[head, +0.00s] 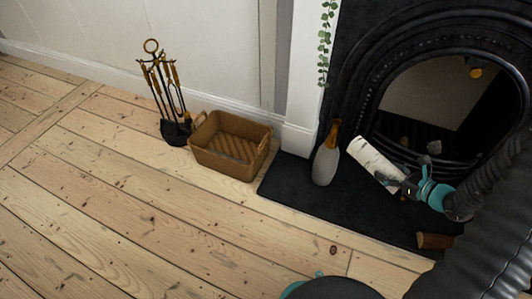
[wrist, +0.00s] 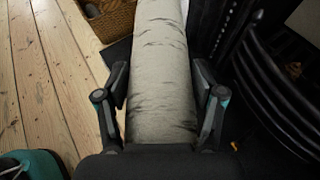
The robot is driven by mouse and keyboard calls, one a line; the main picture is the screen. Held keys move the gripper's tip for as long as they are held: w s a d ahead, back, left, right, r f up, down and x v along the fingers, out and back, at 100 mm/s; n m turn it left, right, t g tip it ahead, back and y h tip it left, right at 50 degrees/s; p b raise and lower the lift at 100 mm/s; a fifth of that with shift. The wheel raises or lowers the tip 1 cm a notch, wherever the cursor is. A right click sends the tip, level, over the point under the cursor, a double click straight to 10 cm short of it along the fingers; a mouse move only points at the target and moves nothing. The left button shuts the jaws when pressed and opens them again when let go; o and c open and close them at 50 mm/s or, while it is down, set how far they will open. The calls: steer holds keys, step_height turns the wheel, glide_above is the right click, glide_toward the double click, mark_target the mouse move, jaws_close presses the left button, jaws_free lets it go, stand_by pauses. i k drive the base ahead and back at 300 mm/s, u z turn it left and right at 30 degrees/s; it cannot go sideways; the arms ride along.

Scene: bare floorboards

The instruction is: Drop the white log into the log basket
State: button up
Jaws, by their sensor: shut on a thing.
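The white log (head: 371,160) is pale with dark bark marks and is held tilted in front of the fireplace opening, above the dark hearth. In the wrist view the log (wrist: 163,70) fills the space between the fingers and runs toward the top edge. My gripper (head: 404,184) is shut on the log near its lower right end; its fingers (wrist: 163,98) press both sides. Part of the basket (wrist: 112,22) shows at the upper left in the wrist view.
A grey and amber vase (head: 326,160) stands on the dark hearth (head: 287,185) between log and basket. A fire tool stand (head: 168,100) is left of the basket. A brown log (head: 436,241) lies at the hearth's right. Open floorboards (head: 130,200) lie in front.

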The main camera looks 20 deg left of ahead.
mark_target(239, 149)
steer(key=u, duration=1.4)
steer(key=i, duration=0.5)
steer(key=u, duration=0.6)
steer(key=k, duration=0.65)
steer(key=u, duration=0.3)
steer(key=i, duration=1.05)
steer(key=z, duration=0.7)
steer(key=i, duration=0.35)
steer(key=z, duration=0.15)
